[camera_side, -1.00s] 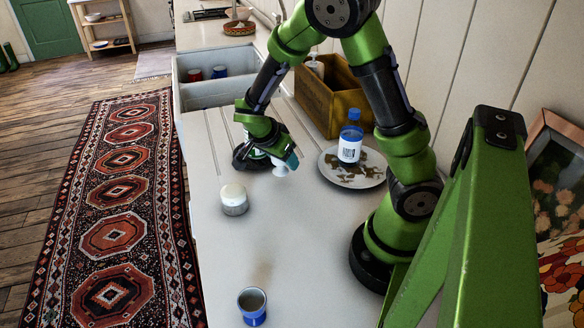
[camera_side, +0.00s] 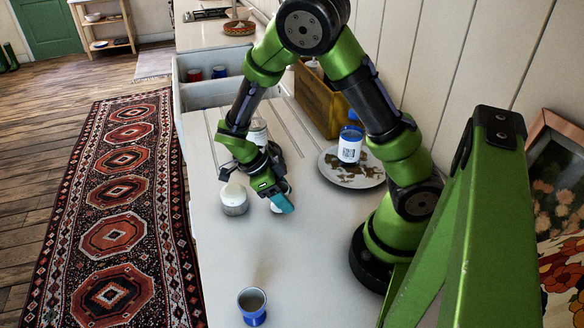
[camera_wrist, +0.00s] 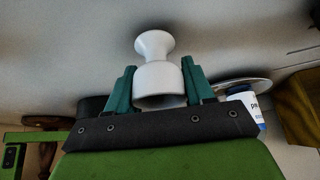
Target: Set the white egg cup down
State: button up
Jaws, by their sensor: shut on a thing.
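The white egg cup (camera_wrist: 157,80) is between the two teal fingers of my gripper (camera_wrist: 160,88) in the wrist view. The fingers are shut on its wide bowl, and its narrow waist and flared foot extend beyond them. In the side view my gripper (camera_side: 278,203) is low over the pale counter, to the right of a white jar (camera_side: 234,200). Only a small white part of the egg cup (camera_side: 275,208) shows there, the rest hidden by my gripper. I cannot tell whether its foot touches the counter (camera_side: 310,255).
A blue-capped bottle (camera_side: 350,145) stands on a patterned plate (camera_side: 372,181) at the right. A blue cup (camera_side: 252,307) stands at the front. A wooden crate (camera_side: 322,104) is behind. Another pale jar (camera_side: 258,131) is behind my arm. The counter between gripper and blue cup is clear.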

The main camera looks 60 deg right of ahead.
jog(key=shift+f, duration=0.4)
jog(key=shift+f, duration=0.1)
jog(key=o, duration=1.1)
jog(key=shift+c, duration=0.2)
jog(key=v, duration=1.1)
jog(key=s+a+r+n+t+y, duration=0.2)
jog(key=s+r+n+t, duration=0.2)
jog(key=n, duration=0.9)
jog(key=s+a+r+n+t+y, duration=0.2)
jog(key=s+r+n+t+y, duration=0.1)
jog(key=r+n+t, duration=0.5)
jog(key=r+n, duration=0.2)
jog(key=n, duration=0.2)
jog(key=shift+s+n, duration=0.4)
